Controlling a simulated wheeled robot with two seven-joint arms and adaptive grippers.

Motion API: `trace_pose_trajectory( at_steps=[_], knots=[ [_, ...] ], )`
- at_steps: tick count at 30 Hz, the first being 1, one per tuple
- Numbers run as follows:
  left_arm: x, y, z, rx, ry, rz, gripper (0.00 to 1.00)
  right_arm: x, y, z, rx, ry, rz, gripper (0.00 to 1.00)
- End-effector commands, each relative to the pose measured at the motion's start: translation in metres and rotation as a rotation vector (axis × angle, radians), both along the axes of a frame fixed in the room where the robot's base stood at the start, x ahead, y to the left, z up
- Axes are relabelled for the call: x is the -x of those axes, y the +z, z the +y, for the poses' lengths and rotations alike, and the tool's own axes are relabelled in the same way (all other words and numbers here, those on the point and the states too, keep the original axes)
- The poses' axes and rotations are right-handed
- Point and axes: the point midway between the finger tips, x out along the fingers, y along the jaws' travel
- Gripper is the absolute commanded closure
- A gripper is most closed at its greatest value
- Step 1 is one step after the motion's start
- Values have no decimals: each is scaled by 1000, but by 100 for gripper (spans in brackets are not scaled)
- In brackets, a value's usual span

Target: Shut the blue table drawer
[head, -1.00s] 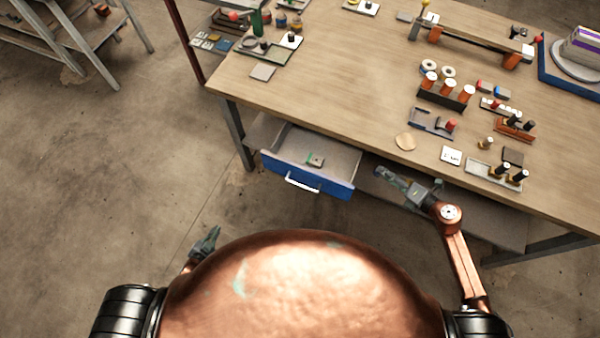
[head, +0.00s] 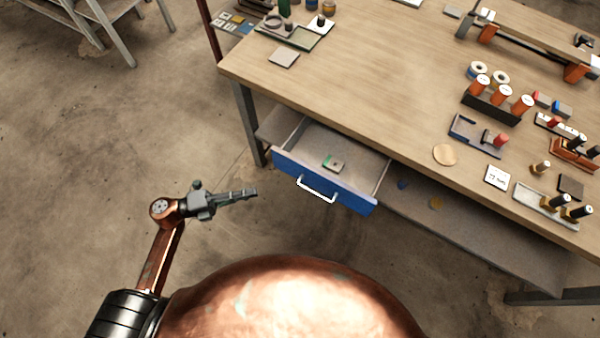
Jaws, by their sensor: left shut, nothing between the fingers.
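The blue table drawer (head: 345,196) is pulled out from under the wooden table (head: 350,90). Its white handle (head: 316,190) is on the front face. A small grey and green item (head: 333,163) lies inside the drawer. My left gripper (head: 254,191) is shut and empty, to the left of the drawer front and apart from it, its fingers pointing right toward the drawer. My right gripper is not in view.
The table's grey leg (head: 248,122) stands left of the drawer. A lower shelf (head: 470,229) under the table holds a few small items. Spools, blocks and trays crowd the tabletop's right side. The floor (head: 110,150) at left is clear.

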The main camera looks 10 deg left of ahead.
Motion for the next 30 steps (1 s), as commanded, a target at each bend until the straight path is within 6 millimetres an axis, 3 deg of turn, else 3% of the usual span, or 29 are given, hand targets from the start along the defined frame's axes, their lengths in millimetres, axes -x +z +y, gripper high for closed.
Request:
trace_pose_trajectory(
  at_steps=[5,17,22,30],
  knots=[
    [-8,0,-17,1,-4,-4,100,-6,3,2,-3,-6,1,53],
    [-43,0,-90,4,-1,-3,100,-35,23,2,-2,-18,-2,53],
    [-66,-1,-98,2,-1,-1,100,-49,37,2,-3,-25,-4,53],
    [-80,0,-102,2,0,0,100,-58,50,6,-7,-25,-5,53]
  ],
)
